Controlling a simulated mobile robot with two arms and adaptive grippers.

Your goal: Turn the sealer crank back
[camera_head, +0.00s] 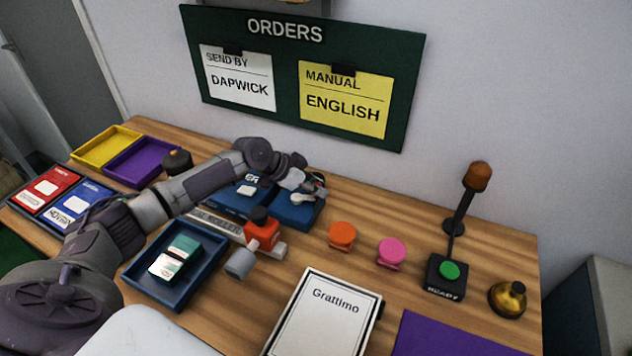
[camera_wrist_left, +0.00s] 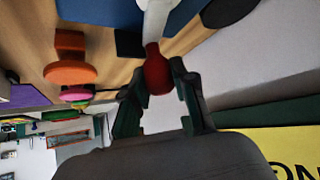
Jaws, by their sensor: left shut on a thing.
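The blue sealer (camera_head: 293,212) stands at the back of the wooden table, partly hidden by my left arm in the head view. My left gripper (camera_head: 308,184) is at its right end, beside the wall. In the left wrist view the crank (camera_wrist_left: 156,22) is a white arm ending in a dark red knob (camera_wrist_left: 157,72). My left gripper (camera_wrist_left: 158,82) has its dark fingers on both sides of the knob and is shut on it. The crank's pivot is hidden. My right gripper is not in view.
An orange-red device (camera_head: 262,232) stands in front of the sealer. A blue tray (camera_head: 203,291) holds a small box. Orange (camera_head: 342,233) and pink (camera_head: 391,250) stamps, a green button (camera_head: 450,270) and a brass bell (camera_head: 506,301) are to the right. The orders board (camera_head: 300,44) hangs behind.

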